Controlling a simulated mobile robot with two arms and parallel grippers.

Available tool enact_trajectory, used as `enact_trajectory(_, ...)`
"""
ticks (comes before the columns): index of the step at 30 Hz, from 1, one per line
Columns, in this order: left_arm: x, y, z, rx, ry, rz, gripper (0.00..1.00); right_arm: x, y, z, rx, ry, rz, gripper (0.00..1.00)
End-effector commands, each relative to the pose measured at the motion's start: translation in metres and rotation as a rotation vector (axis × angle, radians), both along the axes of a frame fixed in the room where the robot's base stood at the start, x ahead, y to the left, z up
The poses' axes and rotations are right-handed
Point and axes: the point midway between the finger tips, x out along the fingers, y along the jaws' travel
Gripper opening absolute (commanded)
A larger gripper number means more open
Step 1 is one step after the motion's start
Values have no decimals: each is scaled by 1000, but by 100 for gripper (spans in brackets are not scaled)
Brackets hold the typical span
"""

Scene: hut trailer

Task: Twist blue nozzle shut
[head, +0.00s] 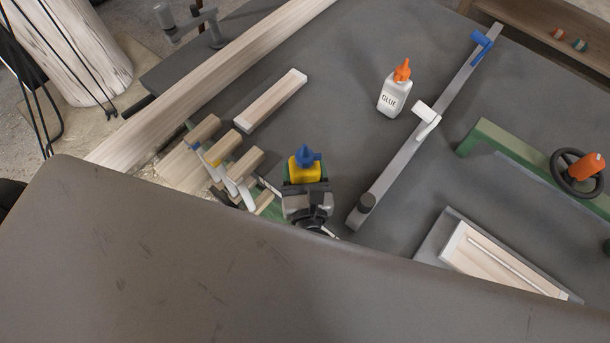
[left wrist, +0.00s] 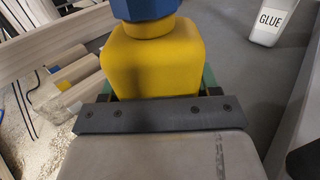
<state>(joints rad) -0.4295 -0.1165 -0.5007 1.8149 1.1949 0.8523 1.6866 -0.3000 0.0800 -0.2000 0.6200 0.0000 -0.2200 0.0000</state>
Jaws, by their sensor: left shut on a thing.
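A yellow bottle (head: 306,171) with a blue nozzle (head: 308,155) stands near the middle of the head view, its nozzle pointing up. My left gripper (head: 306,184) is shut on the bottle's body, with green finger pads at its two sides. In the left wrist view the yellow bottle (left wrist: 152,60) fills the upper middle, and the lower part of the blue nozzle (left wrist: 145,10) shows above it, cut off by the frame's top. I cannot tell how far the nozzle is turned, or whether the bottle touches the table. My right gripper is not in view.
A white glue bottle (head: 393,98) with an orange nozzle stands to the right, beside a long metal bar clamp (head: 410,148). Wooden blocks (head: 222,146) and clamps lie close on the left. A green clamp (head: 515,148) lies far right.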

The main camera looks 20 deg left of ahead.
Motion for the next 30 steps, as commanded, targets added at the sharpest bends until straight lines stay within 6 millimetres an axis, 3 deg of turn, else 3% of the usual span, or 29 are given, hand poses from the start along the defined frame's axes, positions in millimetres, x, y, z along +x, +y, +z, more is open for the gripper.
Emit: enact_trajectory(30, 66, 27, -8, 0, -2, 0, 22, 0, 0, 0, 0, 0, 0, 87)
